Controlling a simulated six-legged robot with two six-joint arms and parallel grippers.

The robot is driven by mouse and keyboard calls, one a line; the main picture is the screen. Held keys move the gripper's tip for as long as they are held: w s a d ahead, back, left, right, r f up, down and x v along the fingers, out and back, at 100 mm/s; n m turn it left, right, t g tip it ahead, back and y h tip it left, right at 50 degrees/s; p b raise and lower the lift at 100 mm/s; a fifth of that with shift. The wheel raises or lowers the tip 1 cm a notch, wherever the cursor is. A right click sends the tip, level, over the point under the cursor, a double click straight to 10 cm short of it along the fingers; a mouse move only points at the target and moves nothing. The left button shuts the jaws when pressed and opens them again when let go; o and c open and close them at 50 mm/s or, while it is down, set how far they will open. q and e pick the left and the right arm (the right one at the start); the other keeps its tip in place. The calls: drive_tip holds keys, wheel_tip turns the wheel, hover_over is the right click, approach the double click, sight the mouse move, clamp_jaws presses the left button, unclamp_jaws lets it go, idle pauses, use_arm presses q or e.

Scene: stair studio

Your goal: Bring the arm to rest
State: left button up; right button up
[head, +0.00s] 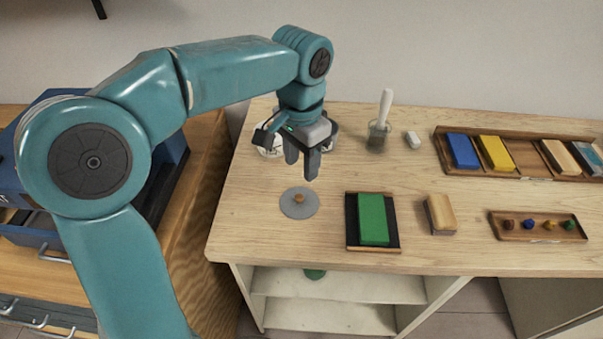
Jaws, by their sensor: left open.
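My left arm comes in from the left in the head view, bent high over the wooden table (440,120). Its left gripper (303,165) points down with its two fingers apart and nothing between them. It hangs above the table, just behind a round grey lid (299,204) with a small brown knob. A pale round dish (270,150) is partly hidden behind the gripper. My right gripper is not in view.
A green block (373,219) lies on a dark tray (392,240). Beside it stands a wood-topped block (440,214). Behind are a glass (378,138) with a white-handled tool, a white piece (413,140) and a box of coloured blocks (507,169). A peg tray (513,236) lies right.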

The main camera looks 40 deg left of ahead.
use_arm(q)
drive_tip(key=shift+r, duration=0.45)
drive_tip(key=shift+r, duration=0.1)
